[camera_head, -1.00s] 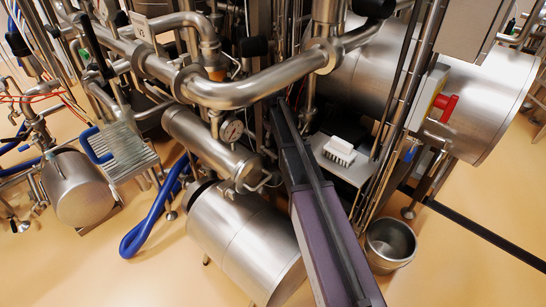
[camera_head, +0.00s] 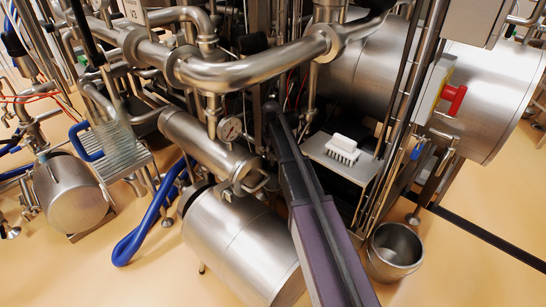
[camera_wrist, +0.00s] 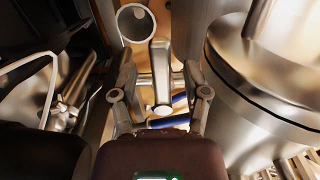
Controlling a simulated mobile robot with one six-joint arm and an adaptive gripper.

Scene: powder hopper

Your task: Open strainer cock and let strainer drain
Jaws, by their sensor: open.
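The strainer seems to be the horizontal steel cylinder (camera_head: 208,143) with a round gauge (camera_head: 230,129) beside it in the head view. In the wrist view, my open gripper (camera_wrist: 159,78) has one finger on each side of a flat metal handle (camera_wrist: 160,60), likely the cock's lever. In the head view my arm hides my gripper and the cock. A steel bucket (camera_head: 394,250) stands on the floor right of my arm.
A large steel drum (camera_wrist: 265,85) is close on the right in the wrist view; dark parts crowd the left. A white brush (camera_head: 343,149) lies on a metal shelf. A blue hose (camera_head: 132,243) lies left of a cylinder (camera_head: 240,245). Floor is clear at bottom left.

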